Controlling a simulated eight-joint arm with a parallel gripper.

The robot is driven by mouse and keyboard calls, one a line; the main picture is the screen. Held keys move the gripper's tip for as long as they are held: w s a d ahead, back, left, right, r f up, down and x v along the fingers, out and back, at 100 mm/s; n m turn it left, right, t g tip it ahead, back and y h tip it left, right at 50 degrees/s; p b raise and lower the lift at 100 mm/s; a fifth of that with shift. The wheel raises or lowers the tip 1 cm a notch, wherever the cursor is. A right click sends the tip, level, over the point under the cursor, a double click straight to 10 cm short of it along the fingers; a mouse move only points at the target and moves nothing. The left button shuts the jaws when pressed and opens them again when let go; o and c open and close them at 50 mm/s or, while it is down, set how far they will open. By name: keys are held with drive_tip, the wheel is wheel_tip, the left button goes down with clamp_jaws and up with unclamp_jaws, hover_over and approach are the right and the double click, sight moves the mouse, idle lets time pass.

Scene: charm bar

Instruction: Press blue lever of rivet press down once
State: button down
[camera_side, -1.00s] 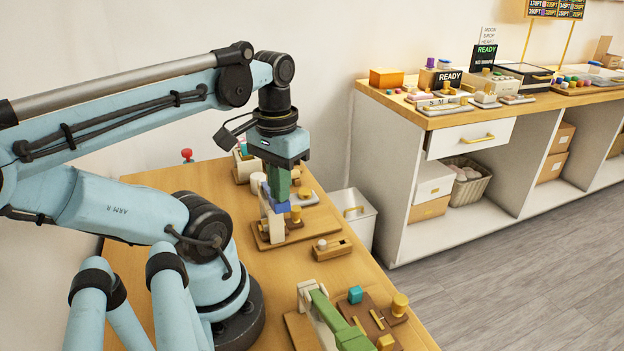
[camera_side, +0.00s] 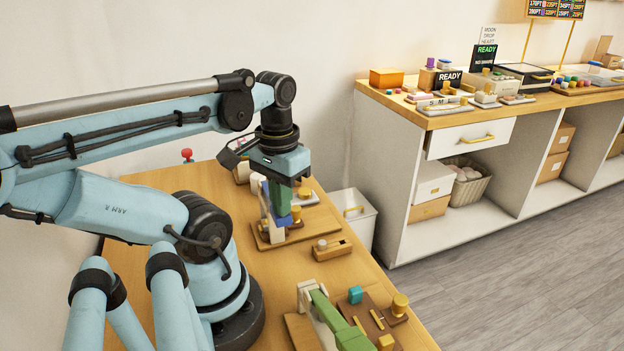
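The rivet press stands on a wooden base (camera_side: 264,240) in the middle of the table, with a pale upright (camera_side: 265,212). Part of its blue lever (camera_side: 284,221) shows just below my gripper (camera_side: 281,206), and a blue end (camera_side: 296,213) shows to the right. My gripper points down with its green fingers over the lever, hiding much of it. The fingers look touching or very close to the lever; I cannot tell which. The gap between the fingers is not visible.
A second press with a green lever (camera_side: 338,325) stands nearer the camera. A white bin (camera_side: 353,215) stands beyond the table's right edge. Bare table lies left of the block.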

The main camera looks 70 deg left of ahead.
drive_tip(key=shift+a+r, duration=0.15)
drive_tip(key=shift+r, duration=1.25)
drive_tip(key=shift+a+r, duration=0.15)
drive_tip(key=shift+r, duration=3.7)
wheel_tip(320, 180, up, 12)
drive_tip(key=w+d+f+m+t, duration=0.3)
drive_tip(key=w+f, duration=0.4)
drive_tip(key=f, duration=0.3)
drive_tip(key=w+d+f+m+t, duration=0.3)
drive_tip(key=w+d+f, duration=0.3)
drive_tip(key=f, duration=0.5)
drive_tip(key=shift+w+f+t, duration=0.25)
drive_tip(key=shift+w+t, duration=0.35)
drive_tip(key=shift+w, duration=0.15)
